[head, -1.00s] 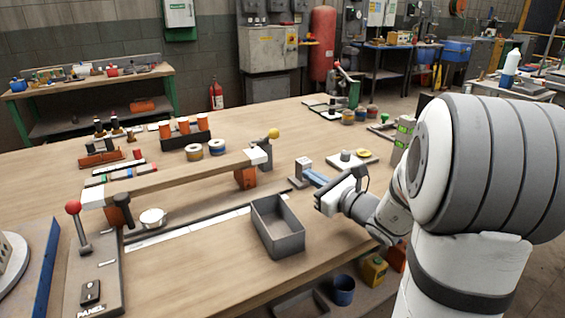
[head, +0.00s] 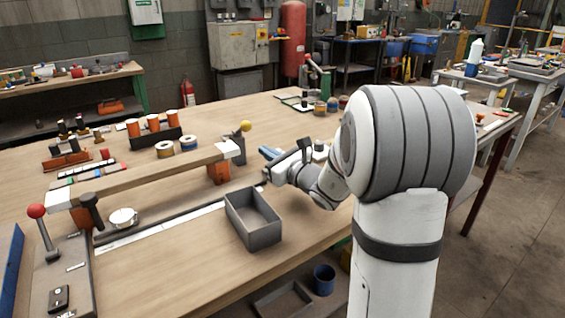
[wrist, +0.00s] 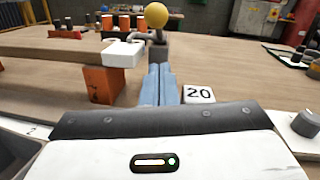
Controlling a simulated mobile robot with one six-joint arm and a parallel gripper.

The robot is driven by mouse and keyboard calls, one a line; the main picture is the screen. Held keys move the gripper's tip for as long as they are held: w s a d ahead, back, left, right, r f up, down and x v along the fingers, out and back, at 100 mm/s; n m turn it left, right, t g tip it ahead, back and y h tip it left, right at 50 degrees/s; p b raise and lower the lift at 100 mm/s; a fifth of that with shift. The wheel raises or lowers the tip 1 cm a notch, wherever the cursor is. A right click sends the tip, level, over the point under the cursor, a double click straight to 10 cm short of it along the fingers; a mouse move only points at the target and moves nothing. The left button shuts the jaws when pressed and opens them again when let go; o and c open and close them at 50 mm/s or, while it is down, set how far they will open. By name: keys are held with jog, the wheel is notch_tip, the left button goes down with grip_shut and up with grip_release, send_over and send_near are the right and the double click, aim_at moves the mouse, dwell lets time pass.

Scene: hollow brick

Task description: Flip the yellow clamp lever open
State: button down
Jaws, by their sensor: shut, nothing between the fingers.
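The yellow clamp lever shows as a yellow ball knob (head: 245,126) on a short stem, standing upright on a dark block beside the far white-tipped end of the wooden beam (head: 150,174). In the wrist view the yellow knob (wrist: 156,15) is at top centre, beyond my fingertips. My gripper (head: 266,151) has two blue fingers held together, with nothing between them. In the wrist view the shut gripper (wrist: 160,68) points at the dark block under the lever. A gap between fingers and lever shows in the head view; the lower stem is partly hidden in the wrist view.
An orange block (head: 219,172) supports the beam's far end. A grey open bin (head: 252,220) stands in front of my gripper. A red-knobbed lever (head: 37,212) stands at the near left. A white block marked 20 (wrist: 198,93) is right of the fingers.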

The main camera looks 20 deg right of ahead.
jog(key=w+a+r, duration=0.2)
jog(key=w+r, duration=0.1)
jog(key=shift+w, duration=0.2)
dwell(0.3)
